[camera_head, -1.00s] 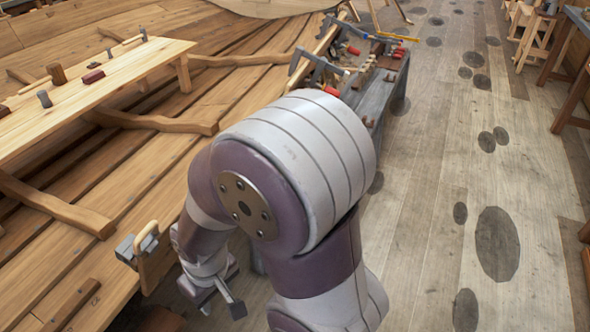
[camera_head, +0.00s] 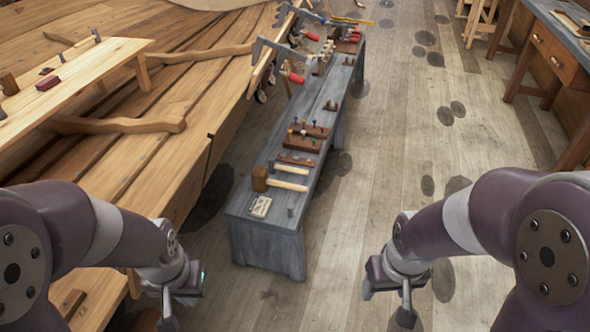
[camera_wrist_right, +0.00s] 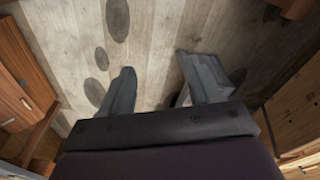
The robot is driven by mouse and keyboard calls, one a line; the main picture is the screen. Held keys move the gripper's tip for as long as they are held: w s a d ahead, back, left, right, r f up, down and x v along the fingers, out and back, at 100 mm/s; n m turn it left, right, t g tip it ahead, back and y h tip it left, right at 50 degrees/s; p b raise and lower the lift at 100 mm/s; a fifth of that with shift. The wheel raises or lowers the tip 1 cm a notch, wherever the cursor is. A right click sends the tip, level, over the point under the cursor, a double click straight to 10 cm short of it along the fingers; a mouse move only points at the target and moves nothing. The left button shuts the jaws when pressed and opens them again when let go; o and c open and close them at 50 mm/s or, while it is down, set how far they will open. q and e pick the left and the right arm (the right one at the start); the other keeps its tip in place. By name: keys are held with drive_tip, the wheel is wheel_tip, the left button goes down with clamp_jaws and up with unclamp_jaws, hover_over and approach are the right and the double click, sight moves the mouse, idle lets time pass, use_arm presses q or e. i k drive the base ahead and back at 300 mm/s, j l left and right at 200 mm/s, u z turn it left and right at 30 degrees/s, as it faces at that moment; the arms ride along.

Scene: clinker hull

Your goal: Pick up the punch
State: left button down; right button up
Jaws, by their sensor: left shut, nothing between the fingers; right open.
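I cannot tell for sure which thing is the punch. Several small tools with coloured tops stand in a wooden rack (camera_head: 308,132) on the grey bench (camera_head: 258,222), and a small dark upright piece (camera_head: 290,212) stands at the bench's near end. My left gripper (camera_head: 180,308) is shut and empty, low and left of the bench's near end. My right gripper (camera_head: 387,300) is open and empty, right of the bench and apart from it. It also shows in the right wrist view (camera_wrist_right: 162,92), with bare floor beyond its fingers.
A mallet (camera_head: 262,180), a pale-handled tool (camera_head: 294,169) and a small marked card (camera_head: 261,206) lie near the rack. Clamps with red handles (camera_head: 296,77) are further back. The wooden hull (camera_head: 165,165) is left of the bench.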

sight(290, 208)
drive_tip(key=i+l+u, duration=0.15)
drive_tip(key=u, duration=0.3)
drive_tip(key=i+l+u, duration=0.2)
drive_tip(key=u, duration=0.3)
drive_tip(key=i+l+u, duration=0.2)
drive_tip(key=u, duration=0.25)
drive_tip(key=i+l, duration=0.15)
drive_tip(key=l, duration=0.25)
drive_tip(key=i+l+u, duration=0.1)
drive_tip(key=l, duration=0.3)
drive_tip(key=i+l+u, duration=0.1)
drive_tip(key=l, duration=0.35)
drive_tip(key=i+l, duration=0.1)
drive_tip(key=l, duration=0.3)
drive_tip(key=i+l+u, duration=0.1)
drive_tip(key=l, duration=0.35)
